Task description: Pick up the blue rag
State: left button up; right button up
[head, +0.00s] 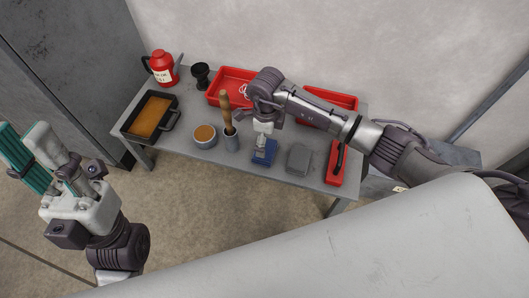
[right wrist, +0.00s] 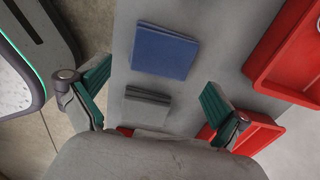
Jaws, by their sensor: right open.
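The blue rag (head: 263,158) lies folded flat on the grey table, near its front edge. In the right wrist view the blue rag (right wrist: 163,52) lies beyond the fingertips, with nothing on it. My right gripper (head: 263,143) hangs above the blue rag in the head view and partly covers it. In the right wrist view my right gripper (right wrist: 155,92) is open and empty, its teal fingers wide apart. My left gripper (head: 32,150) is off the table at the far left, open and empty.
A folded grey rag (head: 299,158) lies right of the blue one. Red trays (head: 228,73) stand behind, and a red box (head: 336,172) stands at right.

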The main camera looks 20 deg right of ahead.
aim_at(271, 145)
jog(key=shift+f, duration=0.5)
notch_tip(271, 145, down, 5)
jog(key=b, duration=0.3)
jog(key=shift+w+a+r, duration=0.15)
jog(key=shift+r, duration=0.05)
jog(key=shift+c, duration=0.2)
jog(key=c, duration=0.7)
jog(key=shift+r, duration=0.1)
jog(key=shift+c, duration=0.2)
